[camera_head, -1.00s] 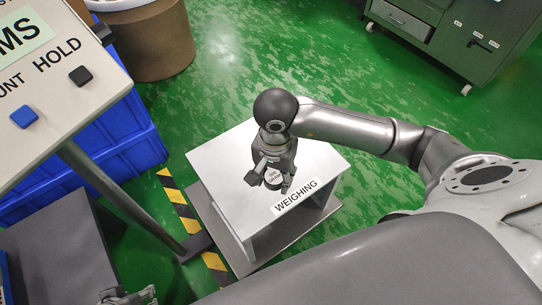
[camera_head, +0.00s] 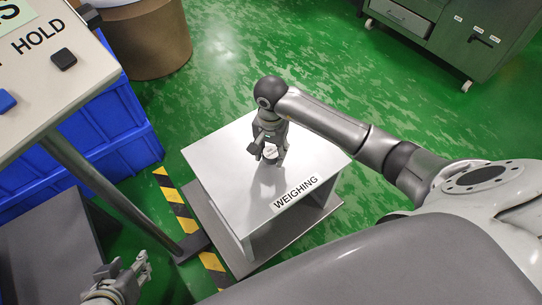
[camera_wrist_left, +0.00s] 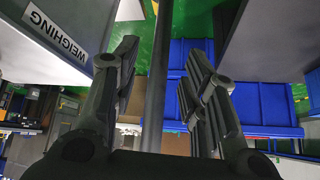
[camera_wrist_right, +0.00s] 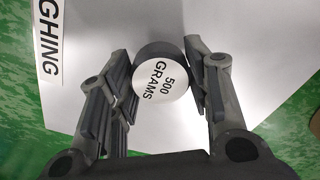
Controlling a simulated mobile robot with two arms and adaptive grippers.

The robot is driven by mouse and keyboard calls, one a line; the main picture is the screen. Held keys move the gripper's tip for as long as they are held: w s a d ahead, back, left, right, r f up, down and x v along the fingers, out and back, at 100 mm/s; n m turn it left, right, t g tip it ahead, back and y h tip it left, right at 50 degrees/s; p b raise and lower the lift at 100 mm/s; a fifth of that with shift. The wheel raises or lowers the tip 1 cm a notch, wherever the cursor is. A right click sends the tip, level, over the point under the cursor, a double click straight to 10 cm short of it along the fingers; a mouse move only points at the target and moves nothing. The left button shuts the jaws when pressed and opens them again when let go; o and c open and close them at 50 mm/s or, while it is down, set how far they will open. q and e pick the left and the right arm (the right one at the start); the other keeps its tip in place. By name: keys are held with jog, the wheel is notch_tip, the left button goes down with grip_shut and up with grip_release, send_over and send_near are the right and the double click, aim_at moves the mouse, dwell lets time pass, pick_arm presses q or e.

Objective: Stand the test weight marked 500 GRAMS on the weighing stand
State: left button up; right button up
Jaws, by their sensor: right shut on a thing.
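The test weight (camera_wrist_right: 165,84) is a short dark cylinder with a white top face reading 500 GRAMS. My right gripper (camera_head: 268,154) is shut on its sides; the right wrist view shows a finger on each side. The weight shows small in the head view (camera_head: 271,151), over the middle of the weighing stand (camera_head: 222,160). The stand is a pale box-like table with a WEIGHING label (camera_head: 297,191). I cannot tell whether the weight touches its top. My left gripper (camera_wrist_left: 160,68) is open and empty, low at the left of the head view (camera_head: 143,265).
A panel with HOLD lettering (camera_head: 40,85) stands on a post (camera_head: 110,185) left of the stand. Behind it are blue crates (camera_head: 120,125) and a brown drum (camera_head: 150,40). A dark grey platform (camera_head: 45,245) is at lower left. The stand's top around the weight is clear.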

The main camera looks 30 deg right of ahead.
jog(key=shift+f, duration=0.8)
pick_arm(q)
jog(key=w, duration=0.1)
jog(key=w+d+r+t, duration=0.1)
jog(key=shift+w+r, duration=0.25)
jog(key=shift+w, duration=0.05)
pick_arm(e)
jog(key=shift+f, duration=0.15)
pick_arm(q)
jog(key=shift+w+t, duration=0.1)
jog(key=shift+t, duration=0.2)
pick_arm(e)
jog(key=shift+f, duration=0.1)
pick_arm(q)
jog(key=shift+w+r, duration=0.25)
pick_arm(e)
jog(key=o, duration=1.4)
pick_arm(q)
jog(key=shift+s, duration=0.1)
